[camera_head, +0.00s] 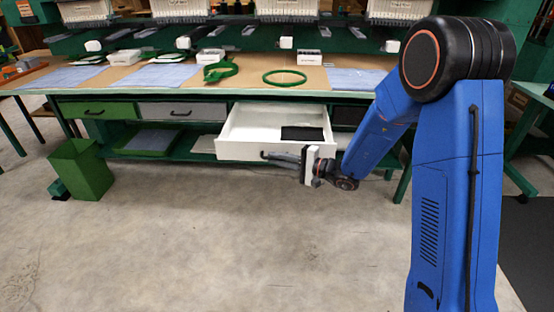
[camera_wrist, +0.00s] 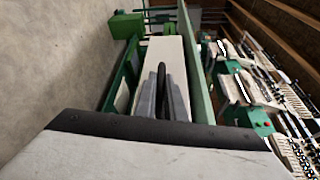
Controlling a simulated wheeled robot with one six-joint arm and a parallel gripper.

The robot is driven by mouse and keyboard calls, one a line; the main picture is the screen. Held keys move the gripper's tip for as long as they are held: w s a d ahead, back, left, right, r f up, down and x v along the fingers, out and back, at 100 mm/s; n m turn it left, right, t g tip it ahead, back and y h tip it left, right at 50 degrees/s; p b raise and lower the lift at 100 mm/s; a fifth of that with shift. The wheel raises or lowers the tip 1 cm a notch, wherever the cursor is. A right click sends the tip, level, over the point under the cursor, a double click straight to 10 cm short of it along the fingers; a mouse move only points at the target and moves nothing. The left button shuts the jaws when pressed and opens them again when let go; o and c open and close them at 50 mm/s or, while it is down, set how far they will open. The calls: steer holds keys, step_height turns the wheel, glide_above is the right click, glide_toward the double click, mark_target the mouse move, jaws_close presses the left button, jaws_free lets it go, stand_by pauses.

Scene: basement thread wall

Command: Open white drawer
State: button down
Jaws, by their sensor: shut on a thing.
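The white drawer (camera_head: 236,151) stands pulled out well beyond the table's front edge, its inside open to view. A flat black item (camera_head: 302,133) lies inside it. My gripper (camera_head: 270,156) is at the drawer's front, reaching in from the right. In the wrist view my gripper (camera_wrist: 162,78) has its two grey fingers closed around the dark handle (camera_wrist: 161,70) of the white drawer front (camera_wrist: 166,48). The fingers hide part of the handle.
A green drawer (camera_head: 95,111) and a grey drawer (camera_head: 180,111) are shut at left. The worktable (camera_head: 130,85) carries blue cloths and green hoops (camera_head: 285,78). A green bin (camera_head: 82,170) stands on the floor at left. The concrete floor in front is clear.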

steer(key=c, duration=1.8)
jaws_free()
steer(key=shift+c, duration=0.2)
steer(key=v, duration=1.7)
steer(key=shift+d, duration=0.25)
steer(key=shift+s+r, duration=0.1)
